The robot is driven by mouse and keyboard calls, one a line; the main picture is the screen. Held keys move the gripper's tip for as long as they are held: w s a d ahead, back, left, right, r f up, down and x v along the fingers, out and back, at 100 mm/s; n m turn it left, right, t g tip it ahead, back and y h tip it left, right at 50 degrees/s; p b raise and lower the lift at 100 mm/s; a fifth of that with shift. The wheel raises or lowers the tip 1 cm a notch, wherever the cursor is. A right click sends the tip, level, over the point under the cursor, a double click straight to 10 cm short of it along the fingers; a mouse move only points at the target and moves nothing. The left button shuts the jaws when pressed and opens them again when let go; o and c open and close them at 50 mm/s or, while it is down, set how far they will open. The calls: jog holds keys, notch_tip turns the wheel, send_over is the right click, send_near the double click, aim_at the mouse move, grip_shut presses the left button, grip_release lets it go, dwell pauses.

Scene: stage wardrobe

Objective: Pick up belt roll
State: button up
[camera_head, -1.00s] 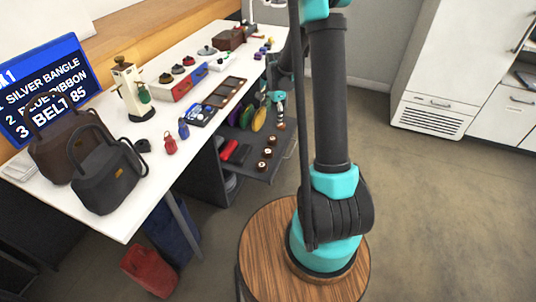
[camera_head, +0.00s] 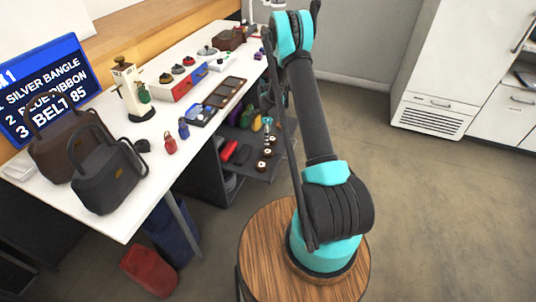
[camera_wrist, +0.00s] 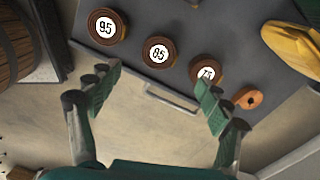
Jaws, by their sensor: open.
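Brown belt rolls with white number labels lie on the grey drawer (camera_wrist: 225,35) in the wrist view. The roll marked 95 (camera_wrist: 107,26) is at left, the roll marked 85 (camera_wrist: 159,53) is in the middle, and a third roll (camera_wrist: 201,69) has its label partly hidden by my right finger. My gripper (camera_wrist: 158,84) is open and empty, its fingertips to either side below the 85 roll and apart from it. In the head view the rolls (camera_head: 266,153) sit on the pulled-out drawer, with my gripper (camera_head: 267,122) small beside them.
A drawer handle (camera_wrist: 171,97) runs along the front edge. A small orange-brown coil (camera_wrist: 248,98) and a yellow item (camera_wrist: 294,44) lie at right. A sign (camera_head: 40,90) reads "BELT 85". Bags (camera_head: 108,178) stand on the white table (camera_head: 122,222).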

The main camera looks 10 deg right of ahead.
aim_at(267, 151)
notch_tip(267, 151, down, 11)
jog(key=shift+s+f, duration=0.1)
dwell(0.5)
jog(key=c, duration=1.3)
